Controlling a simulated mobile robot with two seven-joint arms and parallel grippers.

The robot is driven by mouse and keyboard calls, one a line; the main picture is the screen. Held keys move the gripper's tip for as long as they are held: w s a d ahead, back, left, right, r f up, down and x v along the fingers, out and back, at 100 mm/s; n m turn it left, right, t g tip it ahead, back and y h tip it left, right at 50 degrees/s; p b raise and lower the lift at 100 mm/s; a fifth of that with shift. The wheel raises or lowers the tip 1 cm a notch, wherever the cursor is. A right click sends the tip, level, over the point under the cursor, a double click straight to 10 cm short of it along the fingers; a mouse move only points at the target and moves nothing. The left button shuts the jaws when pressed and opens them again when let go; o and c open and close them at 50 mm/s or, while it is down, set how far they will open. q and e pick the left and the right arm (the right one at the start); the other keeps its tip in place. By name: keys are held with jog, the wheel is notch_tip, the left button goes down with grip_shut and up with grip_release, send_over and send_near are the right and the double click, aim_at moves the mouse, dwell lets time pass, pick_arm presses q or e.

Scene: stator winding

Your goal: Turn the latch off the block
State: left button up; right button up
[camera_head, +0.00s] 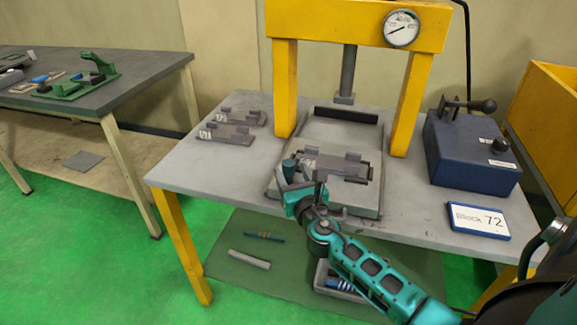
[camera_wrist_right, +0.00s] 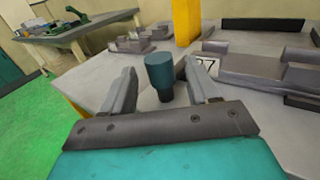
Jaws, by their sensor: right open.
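A grey block (camera_head: 335,166) lies on the pale plate under the press; it also shows at the right of the right wrist view (camera_wrist_right: 262,68). A dark teal upright cylinder (camera_head: 289,168) stands at the block's left end; it looks like the latch's knob, but the latch's arm cannot be made out. My right gripper (camera_head: 299,180) is at this left end. In the right wrist view the knob (camera_wrist_right: 159,74) stands between the two spread fingers (camera_wrist_right: 162,84), with visible gaps on both sides. My left gripper is not in view.
The yellow press frame (camera_head: 284,88) stands around the plate, its ram (camera_head: 348,72) above the plate's back. Two grey parts (camera_head: 225,133) lie at the left. A blue box (camera_head: 468,152) with a ball-ended lever and a sign (camera_head: 478,219) are at the right. The tabletop's front left is clear.

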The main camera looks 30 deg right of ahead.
jog(key=shift+x, duration=1.7)
jog(key=shift+c, duration=0.3)
grip_shut()
